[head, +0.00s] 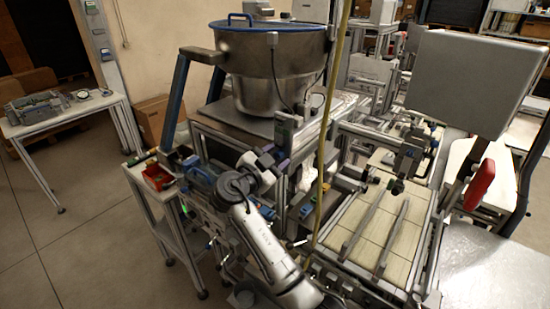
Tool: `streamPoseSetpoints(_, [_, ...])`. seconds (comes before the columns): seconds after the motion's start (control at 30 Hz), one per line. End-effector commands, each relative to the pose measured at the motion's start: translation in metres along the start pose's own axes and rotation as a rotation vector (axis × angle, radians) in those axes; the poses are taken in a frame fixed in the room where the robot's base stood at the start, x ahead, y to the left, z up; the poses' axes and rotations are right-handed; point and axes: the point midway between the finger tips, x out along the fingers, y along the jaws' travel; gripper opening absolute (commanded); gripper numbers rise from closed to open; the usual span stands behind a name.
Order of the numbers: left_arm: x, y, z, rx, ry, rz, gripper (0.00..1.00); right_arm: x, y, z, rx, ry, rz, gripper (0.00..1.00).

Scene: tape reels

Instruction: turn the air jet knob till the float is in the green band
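My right arm rises from the bottom middle, and its gripper (268,160) is in front of the frame under the large steel bowl. The gripper is small and dark here, and I cannot tell whether its fingers are open or shut, or whether they touch anything. I cannot make out the air jet knob, the float or the green band; they are too small or hidden behind my arm and the machine frame. My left gripper is not seen.
The steel bowl (272,70) with a blue rim stands on a metal frame. A red bin (157,177) is on a narrow side bench. A conveyor (373,235) with rails lies right, below a grey panel (468,80). A yellow hose (331,130) hangs in front. Floor is clear at left.

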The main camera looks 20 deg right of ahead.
Motion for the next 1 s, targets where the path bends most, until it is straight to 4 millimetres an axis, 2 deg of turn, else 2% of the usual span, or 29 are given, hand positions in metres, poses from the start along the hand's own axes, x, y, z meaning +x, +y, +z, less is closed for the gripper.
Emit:
streamPoseSetpoints(0.03, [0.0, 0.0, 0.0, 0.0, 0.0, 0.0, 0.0, -0.0002, 0.0, 0.0, 0.0, 0.0, 0.0, 0.42])
streamPoseSetpoints(0.47, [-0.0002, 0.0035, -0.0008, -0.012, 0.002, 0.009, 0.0, -0.0004, 0.0, 0.0001, 0.0, 0.0, 0.0, 0.02])
streamPoseSetpoints(0.77, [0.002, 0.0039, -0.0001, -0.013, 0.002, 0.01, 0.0, -0.0006, 0.0003, 0.0007, -0.056, -0.001, 0.0, 0.02])
streamPoseSetpoints(1.0, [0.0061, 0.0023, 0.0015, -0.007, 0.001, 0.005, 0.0, -0.0008, 0.0002, 0.0011, -0.229, -0.001, -0.001, 0.02])
